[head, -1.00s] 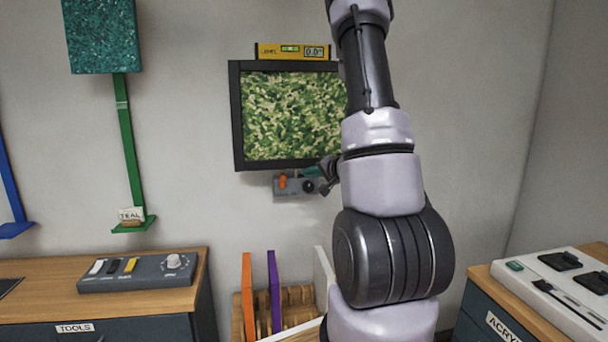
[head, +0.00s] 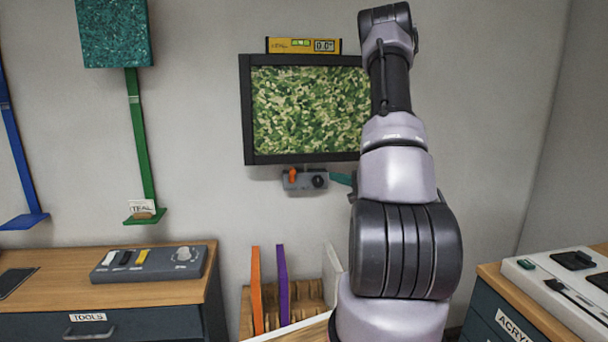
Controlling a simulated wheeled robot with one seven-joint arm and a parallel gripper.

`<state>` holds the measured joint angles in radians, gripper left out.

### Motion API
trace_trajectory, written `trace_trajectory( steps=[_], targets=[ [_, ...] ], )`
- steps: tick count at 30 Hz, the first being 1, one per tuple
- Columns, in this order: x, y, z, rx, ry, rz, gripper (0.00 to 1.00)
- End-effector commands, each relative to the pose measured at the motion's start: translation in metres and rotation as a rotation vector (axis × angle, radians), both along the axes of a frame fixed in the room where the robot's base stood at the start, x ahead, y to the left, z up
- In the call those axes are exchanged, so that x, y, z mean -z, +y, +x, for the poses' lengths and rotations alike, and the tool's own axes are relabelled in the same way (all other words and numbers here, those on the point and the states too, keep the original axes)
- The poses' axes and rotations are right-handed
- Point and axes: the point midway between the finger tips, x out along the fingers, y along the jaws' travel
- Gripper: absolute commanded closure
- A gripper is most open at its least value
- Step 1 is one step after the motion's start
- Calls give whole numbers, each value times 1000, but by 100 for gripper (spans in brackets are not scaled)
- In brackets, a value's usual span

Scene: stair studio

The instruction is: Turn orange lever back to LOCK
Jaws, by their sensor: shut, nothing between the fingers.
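The orange lever (head: 292,174) is on the left part of a small grey box (head: 304,187) fixed under the framed green picture. The lever appears to point upward. A black knob (head: 319,181) is on the box's right part. No LOCK marking is readable at this size. My gripper (head: 341,178) shows only as teal fingertips just right of the box, apart from the lever. The rest of it is hidden behind my arm. The fingers are shut and empty.
The framed green picture (head: 305,110) hangs above the box, with a yellow level (head: 303,46) on its top edge. Below stands a rack with orange (head: 256,290) and purple (head: 283,285) panels. Cabinets stand at left (head: 120,312) and right (head: 500,312).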

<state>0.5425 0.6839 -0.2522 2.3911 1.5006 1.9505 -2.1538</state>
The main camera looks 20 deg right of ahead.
Motion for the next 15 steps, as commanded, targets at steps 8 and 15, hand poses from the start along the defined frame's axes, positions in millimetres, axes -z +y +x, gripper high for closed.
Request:
trace_trajectory(
  steps=[8, 15],
  targets=[
    [0, 1, 1, -1, 0, -1, 100],
    [2, 9, 26, -5, 0, -4, 100]
  ],
)
